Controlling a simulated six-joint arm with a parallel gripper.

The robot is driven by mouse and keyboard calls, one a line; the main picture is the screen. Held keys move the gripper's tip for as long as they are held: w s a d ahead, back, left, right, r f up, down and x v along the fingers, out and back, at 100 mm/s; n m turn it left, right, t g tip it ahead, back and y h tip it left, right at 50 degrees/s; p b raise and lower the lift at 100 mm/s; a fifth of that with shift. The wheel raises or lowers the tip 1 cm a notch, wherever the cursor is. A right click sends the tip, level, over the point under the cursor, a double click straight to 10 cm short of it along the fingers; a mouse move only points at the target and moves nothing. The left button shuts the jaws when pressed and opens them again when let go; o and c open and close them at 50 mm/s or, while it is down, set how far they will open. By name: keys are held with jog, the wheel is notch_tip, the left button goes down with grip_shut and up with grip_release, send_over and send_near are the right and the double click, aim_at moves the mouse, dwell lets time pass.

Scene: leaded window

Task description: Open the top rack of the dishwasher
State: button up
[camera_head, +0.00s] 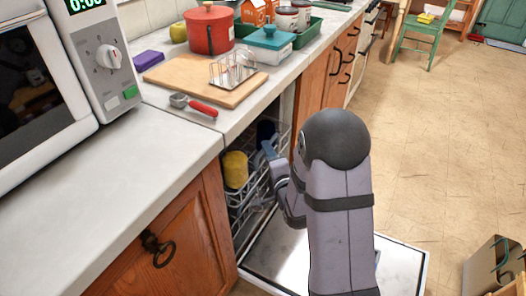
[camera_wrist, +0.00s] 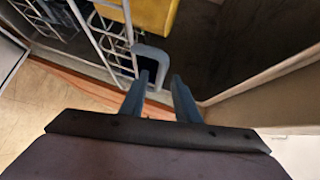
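The dishwasher's door (camera_head: 402,262) is folded down and open. The white wire top rack (camera_head: 238,201) shows under the counter, mostly inside the opening, and its white wires show in the wrist view (camera_wrist: 98,42). A grey-blue handle-like piece (camera_wrist: 152,53) sits at the rack's front edge. My gripper (camera_wrist: 161,77) is open, with its two blue-grey fingers apart and the tips close to this piece. I cannot tell whether they touch it. In the head view my gripper (camera_head: 270,158) is at the rack's front, partly hidden by my arm.
A yellow cup (camera_head: 235,169) and a dark blue item (camera_head: 265,131) are in the rack. Above is the counter (camera_head: 150,170) with a cutting board (camera_head: 190,76), a red-handled scoop (camera_head: 195,105) and a red pot (camera_head: 208,30). Free floor lies to the right.

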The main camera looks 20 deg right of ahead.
jog(key=shift+w, duration=0.15)
jog(key=shift+w+f+b, duration=0.1)
jog(key=shift+w+f, duration=0.1)
jog(key=shift+w, duration=0.95)
jog(key=shift+w+f+b, duration=0.1)
jog(key=shift+w+f, duration=0.05)
jog(key=shift+w, duration=1.05)
jog(key=shift+w+f+b, duration=0.1)
jog(key=shift+w+f, duration=0.1)
jog(key=shift+w, duration=0.95)
jog(key=shift+d, duration=0.1)
grip_shut()
